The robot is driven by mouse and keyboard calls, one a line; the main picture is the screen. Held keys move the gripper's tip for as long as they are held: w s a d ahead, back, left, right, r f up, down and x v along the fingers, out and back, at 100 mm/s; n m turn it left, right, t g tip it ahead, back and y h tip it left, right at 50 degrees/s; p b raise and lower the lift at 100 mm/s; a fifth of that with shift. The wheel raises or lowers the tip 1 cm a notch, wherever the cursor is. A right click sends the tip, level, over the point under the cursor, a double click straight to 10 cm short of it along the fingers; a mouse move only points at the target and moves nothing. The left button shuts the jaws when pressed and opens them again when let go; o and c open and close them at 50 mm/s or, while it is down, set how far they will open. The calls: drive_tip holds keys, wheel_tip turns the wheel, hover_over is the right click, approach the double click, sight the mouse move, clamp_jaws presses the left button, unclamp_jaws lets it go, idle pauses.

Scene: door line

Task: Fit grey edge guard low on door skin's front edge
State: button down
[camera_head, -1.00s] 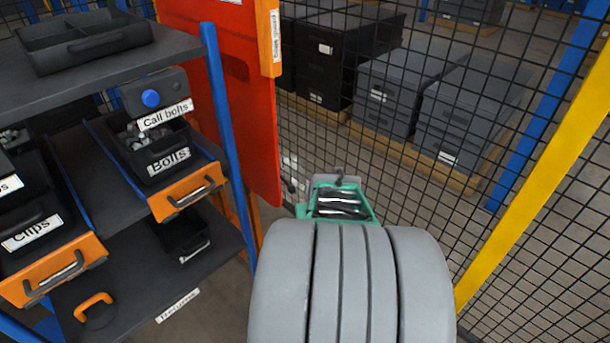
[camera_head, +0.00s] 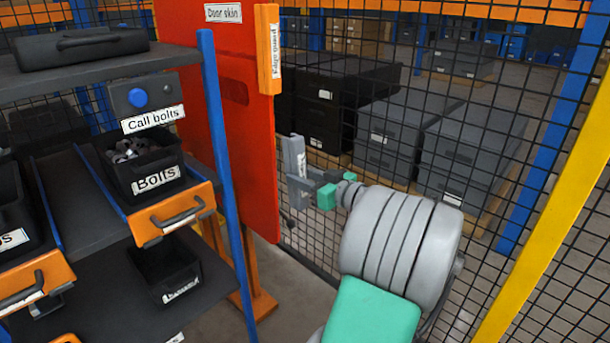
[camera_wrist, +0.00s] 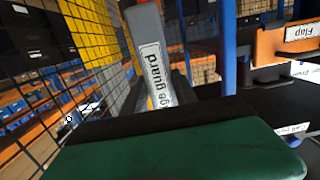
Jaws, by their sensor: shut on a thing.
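The red door skin (camera_head: 240,130) stands upright behind the blue rack post, with its front edge on the right side. The grey edge guard (camera_head: 296,170) is held upright just right of that edge, with a visible gap at its lower part. My gripper (camera_head: 312,190) is shut on the guard, coming from the right. In the wrist view the guard (camera_wrist: 148,55) shows its white label, "...ge guard", beyond my green gripper body. Whether the guard touches the door edge cannot be told.
A rack with a bolts bin (camera_head: 140,165) and a blue call button (camera_head: 138,97) stands left, its blue post (camera_head: 217,150) close to the door. An orange panel-stop block (camera_head: 268,50) sits high on the door edge. Mesh fence and a yellow post (camera_head: 555,190) stand right.

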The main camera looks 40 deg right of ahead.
sight(274, 160)
drive_tip(key=shift+d+r+t, duration=0.2)
drive_tip(key=shift+r+t, duration=0.25)
drive_tip(key=shift+t, duration=0.05)
drive_tip(key=shift+w+r+p, duration=0.2)
drive_tip(key=shift+w+p, duration=0.1)
drive_tip(key=shift+w, duration=0.25)
drive_tip(key=w+p, duration=0.1)
drive_tip(key=w, duration=0.3)
drive_tip(key=shift+w+a+p, duration=0.1)
drive_tip(key=shift+w+p, duration=0.1)
drive_tip(key=shift+p, duration=0.15)
drive_tip(key=shift+w+f, duration=0.15)
drive_tip(key=shift+f+b, duration=0.2)
drive_tip(key=shift+b, duration=0.3)
drive_tip(key=shift+w+b, duration=0.45)
drive_tip(key=shift+w, duration=1.15)
idle(0.9)
drive_tip(key=c, duration=0.9)
unclamp_jaws()
